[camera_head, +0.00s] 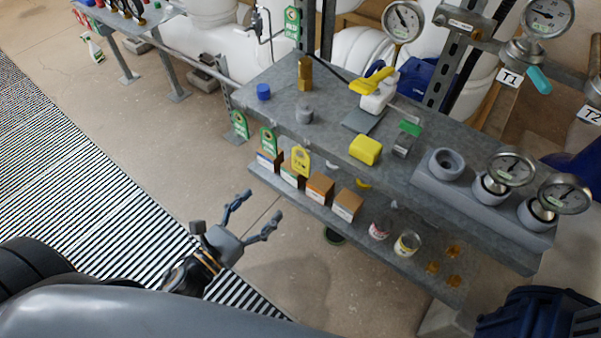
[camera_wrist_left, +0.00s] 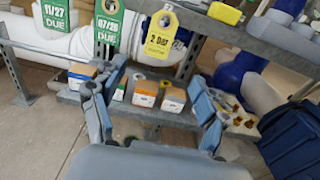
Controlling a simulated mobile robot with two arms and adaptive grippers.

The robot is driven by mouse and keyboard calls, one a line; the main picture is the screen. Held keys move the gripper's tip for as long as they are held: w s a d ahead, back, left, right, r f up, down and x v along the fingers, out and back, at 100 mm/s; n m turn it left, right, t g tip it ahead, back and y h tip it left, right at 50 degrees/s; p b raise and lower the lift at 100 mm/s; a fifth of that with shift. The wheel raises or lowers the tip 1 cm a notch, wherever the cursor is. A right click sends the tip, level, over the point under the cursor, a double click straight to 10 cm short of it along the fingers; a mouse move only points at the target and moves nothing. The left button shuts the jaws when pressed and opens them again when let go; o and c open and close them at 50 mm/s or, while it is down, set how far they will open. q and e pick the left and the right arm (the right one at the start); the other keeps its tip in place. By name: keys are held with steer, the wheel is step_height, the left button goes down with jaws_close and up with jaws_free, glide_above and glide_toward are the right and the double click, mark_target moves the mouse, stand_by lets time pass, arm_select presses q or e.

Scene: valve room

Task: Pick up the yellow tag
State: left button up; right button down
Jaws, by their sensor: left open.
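The yellow tag (camera_head: 301,161) hangs at the front edge of the upper grey shelf, right of two green tags (camera_head: 268,141). In the left wrist view the yellow tag (camera_wrist_left: 160,34) hangs upright above and beyond the fingers, with a hole near its top and dark print. My left gripper (camera_head: 263,204) is open and empty, in front of and below the shelf edge, apart from the tag. In the left wrist view its fingers (camera_wrist_left: 157,74) spread on either side, with small boxes behind. My right gripper is not in view.
Small cardboard boxes (camera_head: 320,188) and cans (camera_head: 380,229) stand on the lower shelf. The upper shelf (camera_head: 330,140) holds a yellow block (camera_head: 365,150), a spray bottle (camera_head: 375,95) and gauges (camera_head: 511,167). Floor in front is open.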

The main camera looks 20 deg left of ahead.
arm_select(q)
steer(key=p, duration=0.2)
glide_toward(300, 163)
steer(key=w, duration=0.3)
steer(key=x, duration=0.2)
steer(key=d+p+x, duration=0.1)
steer(key=x, duration=0.2)
steer(key=shift+w+d, duration=0.15)
steer(key=shift+w, duration=0.15)
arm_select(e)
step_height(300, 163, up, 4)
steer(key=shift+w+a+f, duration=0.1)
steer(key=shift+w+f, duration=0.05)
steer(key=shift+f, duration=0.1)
arm_select(q)
steer(key=shift+c, duration=0.4)
steer(key=c, duration=0.8)
